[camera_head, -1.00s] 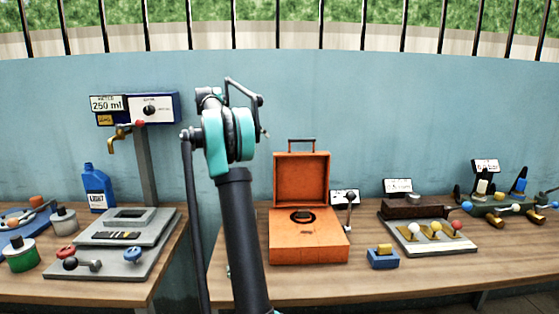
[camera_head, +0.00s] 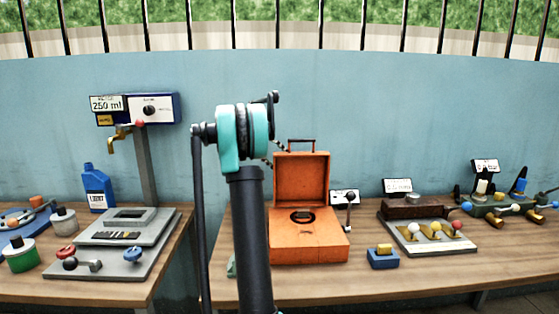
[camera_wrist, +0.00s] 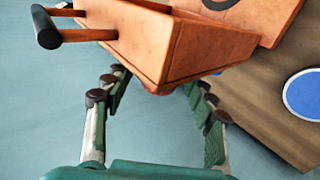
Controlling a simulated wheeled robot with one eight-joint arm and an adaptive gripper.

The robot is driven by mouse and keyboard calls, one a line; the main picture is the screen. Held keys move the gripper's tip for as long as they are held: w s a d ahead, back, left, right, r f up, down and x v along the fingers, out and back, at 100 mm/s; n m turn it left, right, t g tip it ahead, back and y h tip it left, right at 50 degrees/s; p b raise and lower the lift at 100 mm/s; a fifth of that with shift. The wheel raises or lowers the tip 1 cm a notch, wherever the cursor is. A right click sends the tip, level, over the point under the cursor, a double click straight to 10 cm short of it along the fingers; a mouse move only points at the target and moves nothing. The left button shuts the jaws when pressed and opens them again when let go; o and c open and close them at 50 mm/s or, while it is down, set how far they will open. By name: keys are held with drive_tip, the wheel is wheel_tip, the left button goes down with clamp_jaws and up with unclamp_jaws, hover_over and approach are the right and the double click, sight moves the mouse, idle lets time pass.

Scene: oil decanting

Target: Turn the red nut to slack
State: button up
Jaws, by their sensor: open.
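A red round piece (camera_head: 66,252) sits on the grey plate (camera_head: 95,268) on the left bench, beside a black ball-ended handle; I cannot tell for certain that it is the red nut. In the wrist view my gripper (camera_wrist: 155,84) is open, with its two jointed fingers spread apart. The orange box (camera_wrist: 150,40) lies beyond the fingertips, and a small reddish patch (camera_wrist: 156,91) shows at its lower edge between them. I cannot tell what that patch is. In the head view my arm hides most of the gripper.
The open orange case (camera_head: 300,240) stands on the right bench, near my arm. A blue block (camera_head: 383,257) and a plate with coloured balls (camera_head: 430,240) are to its right. A blue bottle (camera_head: 97,188) and a tap post (camera_head: 146,170) stand at the left. A gap separates the benches.

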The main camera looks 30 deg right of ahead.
drive_tip(key=shift+c, duration=0.5)
drive_tip(key=c, duration=1.1)
drive_tip(key=shift+o, duration=0.2)
drive_tip(key=shift+d+r+y, duration=0.1)
drive_tip(key=shift+y, duration=0.3)
drive_tip(key=t+y, duration=0.2)
drive_tip(key=y, duration=0.2)
drive_tip(key=shift+s+d+r+t, duration=0.2)
drive_tip(key=shift+d+t, duration=0.1)
drive_tip(key=shift+t, duration=0.1)
drive_tip(key=t+y, duration=0.2)
drive_tip(key=y, duration=0.1)
drive_tip(key=t+y, duration=0.1)
drive_tip(key=y, duration=0.1)
drive_tip(key=shift+s+d, duration=0.2)
drive_tip(key=shift+d, duration=0.15)
drive_tip(key=shift+y, duration=0.3)
drive_tip(key=o, duration=1.2)
drive_tip(key=shift+c, duration=0.2)
drive_tip(key=shift+r, duration=0.1)
